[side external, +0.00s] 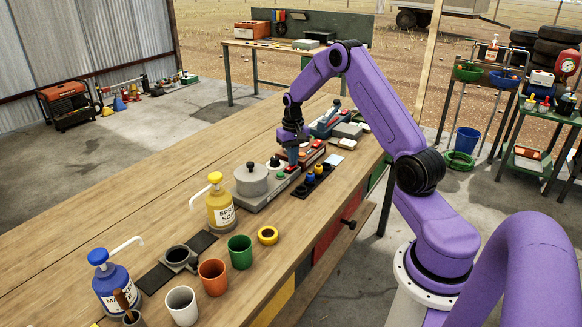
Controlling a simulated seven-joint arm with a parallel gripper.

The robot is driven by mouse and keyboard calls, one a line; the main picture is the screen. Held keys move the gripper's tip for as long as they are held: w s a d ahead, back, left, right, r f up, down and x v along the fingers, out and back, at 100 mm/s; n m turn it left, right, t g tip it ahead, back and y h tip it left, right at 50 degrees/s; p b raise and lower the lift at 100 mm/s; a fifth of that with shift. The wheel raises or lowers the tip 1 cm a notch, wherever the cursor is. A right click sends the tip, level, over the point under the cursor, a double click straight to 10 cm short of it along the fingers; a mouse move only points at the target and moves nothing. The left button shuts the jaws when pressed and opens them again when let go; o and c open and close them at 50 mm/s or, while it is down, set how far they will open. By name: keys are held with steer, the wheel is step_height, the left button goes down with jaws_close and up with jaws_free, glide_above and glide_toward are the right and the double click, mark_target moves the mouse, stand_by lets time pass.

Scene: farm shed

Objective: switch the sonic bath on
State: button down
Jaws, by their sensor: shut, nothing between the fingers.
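My gripper (293,155) points down over the workbench, its fingers shut and empty. Beside the fingers is an orange-red box (314,152), partly hidden by my gripper. Farther back stands a blue-grey device (329,122) with a lever-like part. I cannot tell which of these is the sonic bath. Whether the fingertips touch anything is too small to tell.
A dark rack with small coloured pieces (314,180) lies in front of the box. The bench's left side (150,195) is clear.

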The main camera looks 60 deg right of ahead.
steer(key=shift+r, duration=3.4)
steer(key=s+a+r+n, duration=0.2)
steer(key=s+a+n, duration=0.15)
steer(key=a, duration=0.55)
steer(key=s+a+r+n, duration=0.3)
steer(key=s+a, duration=0.1)
steer(key=a, duration=0.5)
steer(key=s+a+r+n, duration=0.2)
steer(key=s+a+n, duration=0.1)
steer(key=a, duration=0.6)
steer(key=s+a+n, duration=0.2)
steer(key=s+n, duration=0.2)
steer(key=s, duration=0.8)
steer(key=s+a+n, duration=0.3)
steer(key=s+n, duration=0.2)
steer(key=s, duration=0.6)
steer(key=shift+s+a+r, duration=0.15)
steer(key=shift+s+r, duration=0.05)
steer(key=shift+s, duration=0.15)
